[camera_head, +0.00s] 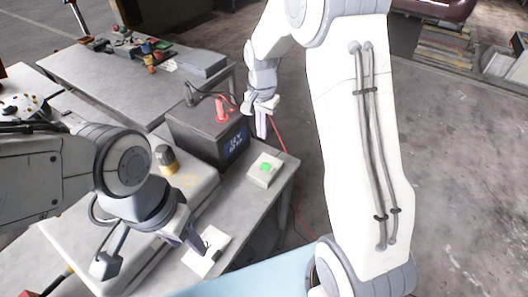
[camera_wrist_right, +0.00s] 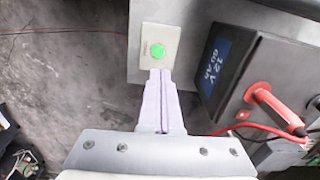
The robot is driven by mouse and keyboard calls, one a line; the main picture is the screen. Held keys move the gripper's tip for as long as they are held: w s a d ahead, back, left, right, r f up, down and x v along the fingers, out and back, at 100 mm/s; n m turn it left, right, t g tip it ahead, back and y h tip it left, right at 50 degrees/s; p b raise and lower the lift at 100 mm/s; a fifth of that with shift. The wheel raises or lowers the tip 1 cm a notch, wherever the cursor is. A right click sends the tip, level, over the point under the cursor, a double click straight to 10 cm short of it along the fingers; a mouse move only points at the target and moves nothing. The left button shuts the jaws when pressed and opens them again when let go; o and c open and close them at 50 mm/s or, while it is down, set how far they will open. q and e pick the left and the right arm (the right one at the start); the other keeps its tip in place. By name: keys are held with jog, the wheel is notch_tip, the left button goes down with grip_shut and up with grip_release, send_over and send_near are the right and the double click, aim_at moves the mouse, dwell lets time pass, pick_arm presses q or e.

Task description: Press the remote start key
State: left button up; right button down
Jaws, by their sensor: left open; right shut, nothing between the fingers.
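The start key is a round green button (camera_head: 266,167) on a small pale box (camera_head: 259,180) near the table's right edge. In the right wrist view the green button (camera_wrist_right: 157,51) sits on its box (camera_wrist_right: 148,37), just ahead of my fingertips. My right gripper (camera_head: 261,134) is shut and empty, its fingers pointing down on the far side of the box. In the right wrist view the shut fingers (camera_wrist_right: 160,74) appear in line with the button; the gap cannot be judged. My left gripper (camera_head: 200,249) is open over a white plate (camera_head: 214,262) at the table's front.
A black 12 V battery (camera_head: 205,140) with a red clamp (camera_head: 222,108) stands left of the button box. A red cable runs past the table's right edge. A dark cylinder with a yellowish band (camera_head: 166,159) stands left of the battery. A cluttered bench (camera_head: 130,85) lies behind.

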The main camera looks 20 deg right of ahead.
aim_at(265, 165)
jog(key=shift+w+d+f+m, duration=0.3)
jog(key=shift+w+d+m, duration=0.1)
jog(key=shift+d, duration=0.3)
notch_tip(265, 165, down, 14)
jog(key=p, duration=0.4)
jog(key=shift+r, duration=0.1)
